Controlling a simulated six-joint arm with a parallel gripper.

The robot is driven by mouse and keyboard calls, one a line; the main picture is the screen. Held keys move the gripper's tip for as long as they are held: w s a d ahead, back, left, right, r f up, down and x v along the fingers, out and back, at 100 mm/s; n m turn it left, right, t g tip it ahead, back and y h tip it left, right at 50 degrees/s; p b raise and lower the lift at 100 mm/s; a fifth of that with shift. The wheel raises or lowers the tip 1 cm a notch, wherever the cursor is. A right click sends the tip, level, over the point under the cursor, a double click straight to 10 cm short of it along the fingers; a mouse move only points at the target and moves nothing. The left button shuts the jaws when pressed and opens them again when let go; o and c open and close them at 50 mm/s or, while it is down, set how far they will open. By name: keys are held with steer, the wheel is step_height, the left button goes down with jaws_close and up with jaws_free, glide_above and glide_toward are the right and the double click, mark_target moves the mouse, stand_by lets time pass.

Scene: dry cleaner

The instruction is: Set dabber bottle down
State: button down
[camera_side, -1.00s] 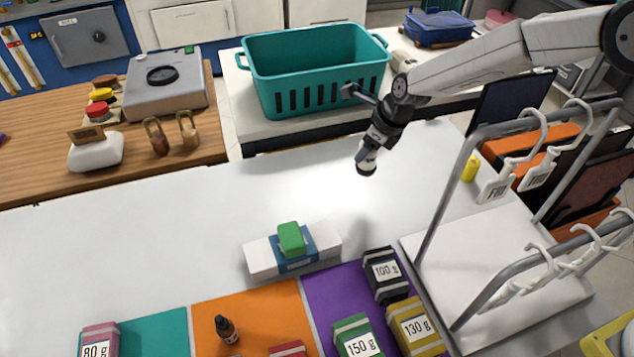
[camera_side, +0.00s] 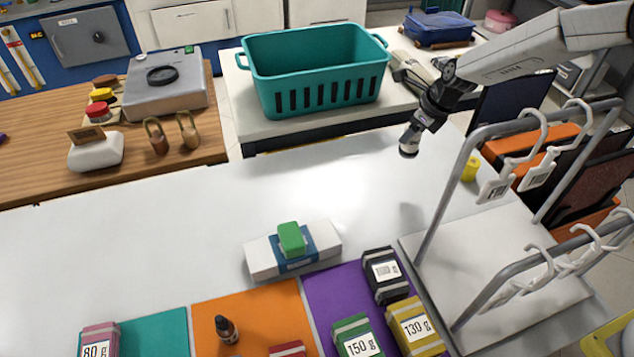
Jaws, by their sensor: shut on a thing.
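My gripper (camera_side: 415,133) is in the air over the back right of the white table (camera_side: 130,240), left of the metal hanger rack. It points down and to the left. It is shut on a small white thing with a dark end, which looks like the dabber bottle (camera_side: 408,147). Most of this thing is hidden by the fingers, and its end is clear of the table. Another small dark bottle with a pointed top (camera_side: 227,330) stands upright on the orange mat (camera_side: 262,310) at the front.
A white box with a green block (camera_side: 292,240) on it lies mid-table. Weight-marked packs, including the yellow 130 g pack (camera_side: 415,325), stand at the front. The hanger rack (camera_side: 445,205) rises at the right, with a yellow object (camera_side: 470,169) beside it. A teal basket (camera_side: 318,75) stands behind.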

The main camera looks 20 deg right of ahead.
steer(key=d+f, duration=0.4)
steer(key=f, duration=0.2)
stand_by(0.6)
steer(key=shift+f, duration=0.15)
steer(key=shift+f, duration=1.8)
steer(key=shift+f, duration=0.1)
steer(key=shift+c, duration=0.3)
jaws_free()
steer(key=v, duration=1.2)
